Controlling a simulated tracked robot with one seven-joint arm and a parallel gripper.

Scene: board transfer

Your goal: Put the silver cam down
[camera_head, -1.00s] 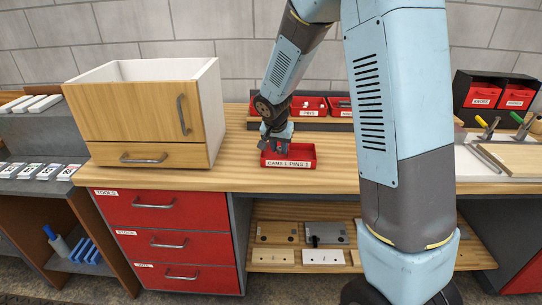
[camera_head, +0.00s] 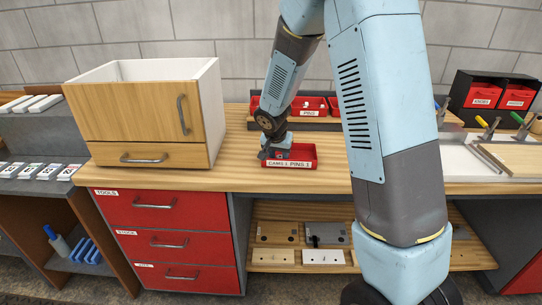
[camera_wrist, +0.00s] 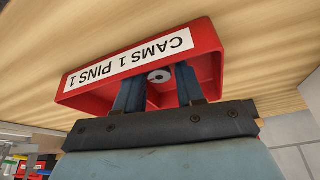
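A red tray (camera_head: 305,150) labelled "CAMS 1 PINS 1" sits on the wooden bench top. In the wrist view the tray (camera_wrist: 208,45) appears with its label upside down. My gripper (camera_head: 272,153) is low at the tray's left part. In the wrist view the two fingers of my gripper (camera_wrist: 160,80) reach over the tray, spaced apart. The silver cam (camera_wrist: 159,75), a small grey disc with a dark hole, shows between the fingertips. Whether the fingers touch it, or it rests on the tray floor, I cannot tell. The cam is not distinguishable in the head view.
A wooden-fronted cabinet (camera_head: 135,115) stands left of the tray. Red bins (camera_head: 309,107) stand on a raised shelf behind. My own arm covers the bench to the right. Bare bench top (camera_head: 235,155) lies between cabinet and tray.

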